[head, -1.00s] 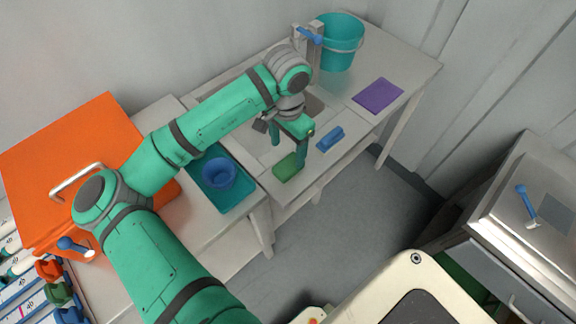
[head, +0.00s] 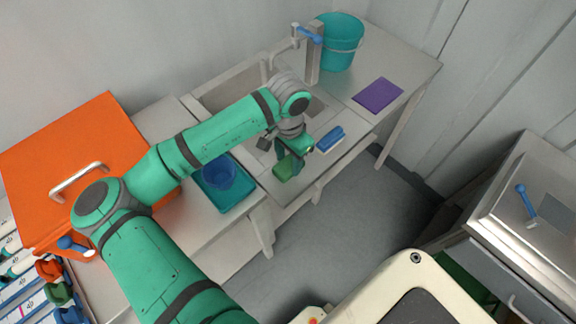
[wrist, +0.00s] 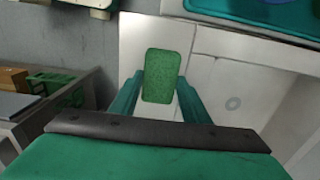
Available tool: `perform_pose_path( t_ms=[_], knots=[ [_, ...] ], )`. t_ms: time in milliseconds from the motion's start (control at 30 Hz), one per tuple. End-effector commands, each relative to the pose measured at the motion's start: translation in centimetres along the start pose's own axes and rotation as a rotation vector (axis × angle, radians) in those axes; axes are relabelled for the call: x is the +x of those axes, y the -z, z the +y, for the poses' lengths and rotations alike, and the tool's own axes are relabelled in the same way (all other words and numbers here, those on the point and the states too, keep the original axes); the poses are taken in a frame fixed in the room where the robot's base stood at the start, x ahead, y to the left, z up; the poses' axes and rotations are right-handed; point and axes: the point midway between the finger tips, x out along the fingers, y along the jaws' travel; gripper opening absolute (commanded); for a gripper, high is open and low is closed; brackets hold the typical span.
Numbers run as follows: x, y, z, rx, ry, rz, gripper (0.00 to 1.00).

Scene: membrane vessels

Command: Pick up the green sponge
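The green sponge (head: 285,169) is at the front edge of the sink counter, left of the blue brush. My gripper (head: 289,162) is over it, pointing down. In the wrist view the sponge (wrist: 162,75) lies between the two teal fingers (wrist: 160,80), which press in close on its long sides with no clear gap. The gripper looks shut on the sponge. I cannot tell whether the sponge is clear of the counter.
A blue brush (head: 329,139) lies just right of the gripper. A teal tray (head: 239,203) with a blue bowl (head: 217,173) is to the left. A tap (head: 312,62), a teal bucket (head: 340,45) and a purple cloth (head: 378,95) are behind. The floor in front is open.

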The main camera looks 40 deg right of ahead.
Motion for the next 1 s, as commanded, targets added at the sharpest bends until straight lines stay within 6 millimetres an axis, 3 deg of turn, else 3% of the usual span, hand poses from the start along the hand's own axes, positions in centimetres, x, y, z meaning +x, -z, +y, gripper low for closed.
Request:
perform_pose_path(
  t_ms=[367, 633, 900, 1000],
  knots=[
    [-0.3, 0.0, 0.0, 0.0, 0.001, 0.0, 0.21],
    [-3.4, 0.0, -0.1, -0.001, 0.003, 0.001, 0.21],
    [-9.0, -1.6, 4.6, 0.001, 0.004, 0.002, 0.21],
    [-10.1, -2.4, 7.0, 0.003, 0.002, 0.001, 0.21]
  ],
)
